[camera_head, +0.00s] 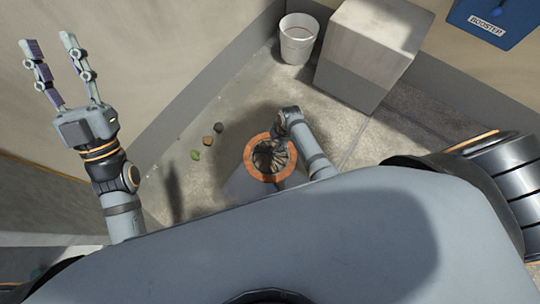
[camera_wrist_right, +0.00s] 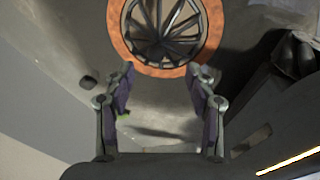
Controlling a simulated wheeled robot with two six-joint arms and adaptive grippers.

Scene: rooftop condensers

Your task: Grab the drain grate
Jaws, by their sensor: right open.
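The drain grate (camera_head: 268,158) is a dark, round, spoked piece inside an orange-brown ring (camera_head: 247,160) on top of a grey stand. In the right wrist view the grate (camera_wrist_right: 165,25) shows at the top, cut off by the picture edge. My right gripper (camera_wrist_right: 161,71) is open, with nothing between its fingers. Its fingertips appear at the near edge of the ring; I cannot tell whether they touch it. In the head view my right wrist hides part of the ring. My left gripper (camera_head: 48,42) is open and empty, raised at the upper left, well away from the grate.
A white bucket (camera_head: 298,40) and a large grey block (camera_head: 368,52) stand against the back wall. A blue box (camera_head: 495,18) labelled BOOSTER is at the upper right. Small green (camera_head: 195,155) and brown (camera_head: 208,141) bits lie left of the stand.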

